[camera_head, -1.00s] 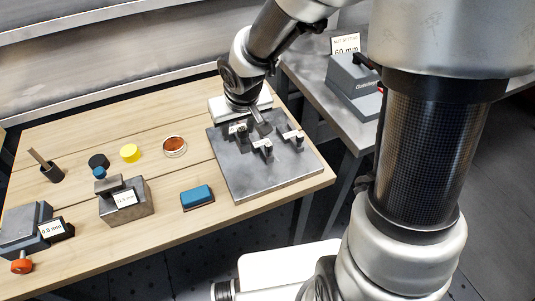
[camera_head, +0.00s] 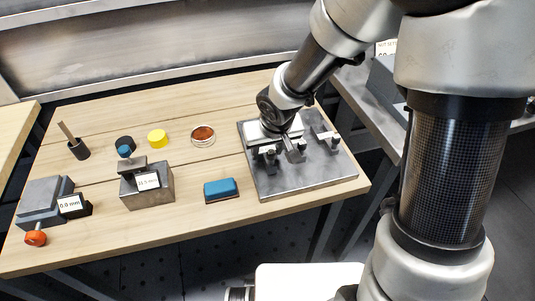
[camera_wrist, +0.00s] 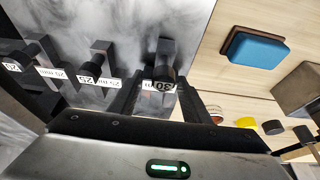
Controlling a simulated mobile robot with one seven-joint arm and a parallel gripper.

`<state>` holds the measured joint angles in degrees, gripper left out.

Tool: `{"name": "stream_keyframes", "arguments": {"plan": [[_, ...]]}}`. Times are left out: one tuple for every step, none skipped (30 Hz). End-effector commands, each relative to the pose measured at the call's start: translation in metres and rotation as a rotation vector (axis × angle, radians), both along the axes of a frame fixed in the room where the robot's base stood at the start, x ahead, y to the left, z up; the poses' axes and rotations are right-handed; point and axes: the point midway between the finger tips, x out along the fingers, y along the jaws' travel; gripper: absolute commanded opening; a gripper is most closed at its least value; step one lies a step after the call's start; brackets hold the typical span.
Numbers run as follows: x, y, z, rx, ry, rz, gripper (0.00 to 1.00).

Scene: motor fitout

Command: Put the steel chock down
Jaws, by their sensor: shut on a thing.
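The steel chock (camera_wrist: 164,58) is a grey block with a dark round knob and a label reading 30. In the wrist view it sits between the two fingers of my gripper (camera_wrist: 163,98), which is shut on it. In the head view my gripper (camera_head: 291,146) is low over the dark steel plate (camera_head: 305,183) on the wooden bench. The held chock is partly hidden there by the wrist. I cannot tell whether its underside touches the plate. Other labelled chocks (camera_wrist: 100,62) stand on the plate to its left in the wrist view.
A blue-topped block (camera_head: 221,189) lies left of the plate. Further left are a grey block with a blue knob (camera_head: 147,187), a yellow cylinder (camera_head: 157,139), a dish of orange-brown material (camera_head: 203,135) and a vise-like device (camera_head: 45,203). The plate's front strip is bare.

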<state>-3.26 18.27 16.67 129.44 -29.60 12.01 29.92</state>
Motion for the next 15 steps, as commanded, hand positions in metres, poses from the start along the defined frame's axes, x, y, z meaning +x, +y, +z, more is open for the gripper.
{"name": "stream_keyframes", "arguments": {"plan": [[0.0010,0.0006,-0.0046,0.000,-0.003,0.001,0.00],[0.0011,0.0006,-0.0046,0.001,-0.004,0.001,0.00],[0.0013,0.0006,-0.0037,0.001,-0.005,0.001,0.00],[0.0014,0.0006,-0.0031,0.001,-0.005,0.000,0.00],[0.0014,0.0005,-0.0028,0.001,-0.005,0.000,0.00],[0.0014,0.0005,-0.0028,0.001,-0.005,0.000,0.00],[0.0013,0.0005,-0.0028,0.001,-0.005,0.000,0.00],[0.0013,0.0005,-0.0029,0.001,-0.005,0.000,0.00],[0.0013,0.0004,-0.0036,0.001,-0.004,0.000,0.00],[0.0012,0.0004,-0.0047,0.001,-0.004,0.000,0.00],[0.0012,0.0005,-0.0058,0.001,-0.004,0.000,0.00],[0.0013,0.0005,-0.0072,0.001,-0.004,0.000,0.00],[0.0013,0.0005,-0.0080,0.001,-0.004,0.000,0.00],[0.0002,0.0000,-0.0074,0.000,-0.001,0.000,0.48],[0.0002,-0.0001,-0.0072,0.000,-0.001,0.000,0.55]]}}
